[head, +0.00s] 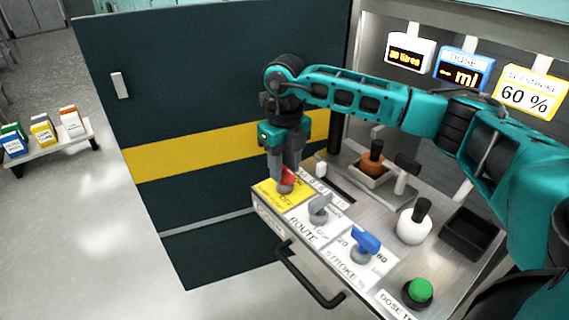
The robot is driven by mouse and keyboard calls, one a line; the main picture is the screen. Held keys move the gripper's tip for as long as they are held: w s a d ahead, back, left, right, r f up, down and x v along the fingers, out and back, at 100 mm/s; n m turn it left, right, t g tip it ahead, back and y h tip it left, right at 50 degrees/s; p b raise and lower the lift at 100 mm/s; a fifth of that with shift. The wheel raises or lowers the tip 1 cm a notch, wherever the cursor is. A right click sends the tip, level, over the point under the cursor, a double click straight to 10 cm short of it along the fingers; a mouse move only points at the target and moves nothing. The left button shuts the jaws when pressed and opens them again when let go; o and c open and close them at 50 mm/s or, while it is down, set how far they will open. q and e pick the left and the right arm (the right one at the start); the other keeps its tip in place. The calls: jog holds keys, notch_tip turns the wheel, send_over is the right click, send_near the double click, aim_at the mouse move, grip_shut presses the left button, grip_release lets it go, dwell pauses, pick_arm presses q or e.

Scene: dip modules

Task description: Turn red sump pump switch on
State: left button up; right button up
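The red switch (289,178) sits on a yellow plate (267,190) at the left end of the sloped control panel. The plate's lettering is partly covered and too small to read surely. My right gripper (284,172) points down right at the red switch, with its grey fingertips at the red handle. The fingers hide part of the handle, so I cannot tell whether they are closed on it or how it is turned. My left gripper is not in view.
Beside the switch are a grey route knob (319,209), a blue stroke knob (366,241) and a green button (419,290). Behind them stand a white bottle (412,228), a brown bottle (371,165) and a dark tray (468,234). A black handle (305,280) sticks out in front.

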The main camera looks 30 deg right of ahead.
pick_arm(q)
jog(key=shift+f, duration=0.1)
pick_arm(e)
grip_shut()
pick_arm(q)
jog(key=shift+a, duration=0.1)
pick_arm(e)
jog(key=shift+n+p, duration=0.35)
jog(key=shift+n, duration=0.35)
jog(key=n+p, duration=0.1)
jog(key=n, duration=0.3)
jog(key=shift+r, duration=0.1)
jog(key=n, duration=0.3)
jog(key=shift+n+p, duration=0.35)
jog(key=shift+n, duration=0.05)
jog(key=n, duration=0.4)
jog(key=shift+n, duration=0.3)
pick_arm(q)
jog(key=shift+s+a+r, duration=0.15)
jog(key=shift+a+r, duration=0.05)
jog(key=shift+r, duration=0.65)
pick_arm(e)
jog(key=shift+n, duration=2.2)
